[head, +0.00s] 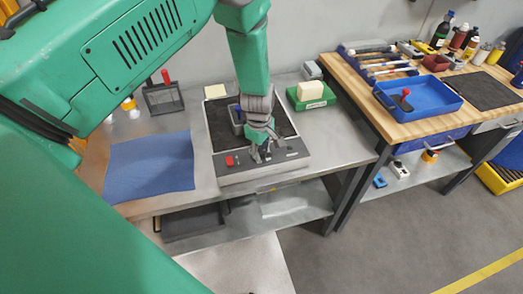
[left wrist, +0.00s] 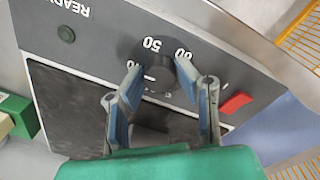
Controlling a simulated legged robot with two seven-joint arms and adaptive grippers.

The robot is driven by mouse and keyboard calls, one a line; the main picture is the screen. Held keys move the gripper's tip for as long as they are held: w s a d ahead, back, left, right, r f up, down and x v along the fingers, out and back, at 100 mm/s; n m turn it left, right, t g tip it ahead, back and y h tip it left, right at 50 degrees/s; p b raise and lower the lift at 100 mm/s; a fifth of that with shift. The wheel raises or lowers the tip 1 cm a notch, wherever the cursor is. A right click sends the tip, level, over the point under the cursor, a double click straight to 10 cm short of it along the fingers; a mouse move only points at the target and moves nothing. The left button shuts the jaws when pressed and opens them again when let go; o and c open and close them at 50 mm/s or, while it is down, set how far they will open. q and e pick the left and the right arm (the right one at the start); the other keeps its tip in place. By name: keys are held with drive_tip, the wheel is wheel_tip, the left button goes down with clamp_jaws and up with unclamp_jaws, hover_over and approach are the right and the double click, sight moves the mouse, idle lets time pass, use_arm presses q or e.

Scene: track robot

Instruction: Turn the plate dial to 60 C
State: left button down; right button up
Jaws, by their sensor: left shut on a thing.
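The plate (head: 225,125) is a hot plate with a dark top and a grey front panel on the metal bench. Its dark dial (left wrist: 158,62) shows in the left wrist view, with the numbers 50 and 60 legible at its edge and another partly hidden by a finger. A small white mark shows on the dial, but I cannot tell the exact setting. My left gripper (head: 262,153) is down at the front panel, its fingers (left wrist: 160,78) shut on the dial from both sides. My right gripper is not in view.
A blue cloth (head: 150,165) lies left of the plate. A green box (head: 310,97) stands at the back right. A wooden bench with a blue tray (head: 430,98) is further right.

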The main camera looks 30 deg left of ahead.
use_arm(q)
drive_tip(key=m, duration=0.7)
drive_tip(key=shift+w+r+b, duration=0.1)
drive_tip(key=shift+w+b, duration=0.15)
drive_tip(key=shift+b, duration=0.05)
drive_tip(key=m, duration=0.7)
drive_tip(key=shift+m+h+b, duration=0.3)
drive_tip(key=m, duration=0.5)
drive_tip(key=shift+w+g, duration=0.1)
drive_tip(key=shift+g, duration=0.2)
drive_tip(key=shift+m+b, duration=0.35)
drive_tip(key=shift+m, duration=2.05)
drive_tip(key=c, duration=1.4)
unclamp_jaws()
drive_tip(key=shift+c, duration=0.2)
drive_tip(key=shift+o, duration=1.1)
